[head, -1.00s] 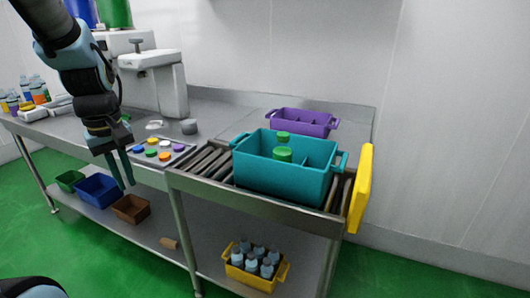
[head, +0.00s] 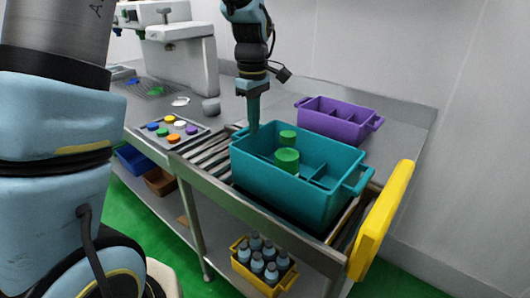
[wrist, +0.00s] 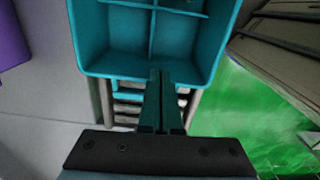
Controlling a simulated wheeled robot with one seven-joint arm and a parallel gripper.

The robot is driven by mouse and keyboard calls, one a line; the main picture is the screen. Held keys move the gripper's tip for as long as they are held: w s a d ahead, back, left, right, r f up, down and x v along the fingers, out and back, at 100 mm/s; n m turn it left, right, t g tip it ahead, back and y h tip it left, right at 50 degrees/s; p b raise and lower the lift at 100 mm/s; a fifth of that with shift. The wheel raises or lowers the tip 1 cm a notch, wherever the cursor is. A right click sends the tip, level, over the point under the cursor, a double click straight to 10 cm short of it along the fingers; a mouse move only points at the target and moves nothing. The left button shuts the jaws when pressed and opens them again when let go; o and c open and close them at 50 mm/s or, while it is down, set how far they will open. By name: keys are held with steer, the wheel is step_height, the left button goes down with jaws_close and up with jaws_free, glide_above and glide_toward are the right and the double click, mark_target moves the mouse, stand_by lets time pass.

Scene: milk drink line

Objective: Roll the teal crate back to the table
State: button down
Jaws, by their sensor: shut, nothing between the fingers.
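The teal crate (head: 268,180) sits upright on the roller track (head: 212,155), towards its right end near the yellow end plate. Two green-topped items (head: 287,158) stand in its left part; a divided section on the right looks empty. My gripper (head: 254,128) points down at the crate's left end, fingers together and empty. In the wrist view the fingertips (wrist: 160,74) overlap the end wall of the crate (wrist: 105,62), with rollers showing beneath. I cannot tell whether they touch the wall.
Bare rollers lie left of the crate. A purple crate (head: 338,118) stands behind it. The yellow end plate (head: 382,225) rises at the right. A tray of coloured caps (head: 170,132) lies left of the track. A yellow crate of bottles (head: 242,262) is on the lower shelf.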

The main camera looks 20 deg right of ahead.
step_height(320, 180, down, 10)
steer(key=shift+d+p, duration=0.15)
steer(key=shift+p, duration=0.95)
steer(key=w+a, duration=0.3)
steer(key=w, duration=0.2)
steer(key=w+a, duration=0.4)
steer(key=w, duration=0.2)
steer(key=w+a, duration=0.3)
steer(key=w, duration=0.2)
steer(key=shift+w+a, duration=0.15)
steer(key=shift+w, duration=0.25)
steer(key=shift+r, duration=0.1)
step_height(320, 180, up, 10)
steer(key=p, duration=0.7)
steer(key=s+a+r+m, duration=0.2)
steer(key=s+a, duration=0.6)
steer(key=s, duration=0.4)
steer(key=s+a+r+m+t+b, duration=0.1)
steer(key=s+a+r+m, duration=0.2)
steer(key=s, duration=0.8)
steer(key=a+m, duration=0.2)
steer(key=a, duration=0.2)
steer(key=shift+s+a+t, duration=0.3)
steer(key=shift+s+a, duration=0.05)
steer(key=shift+s, duration=0.05)
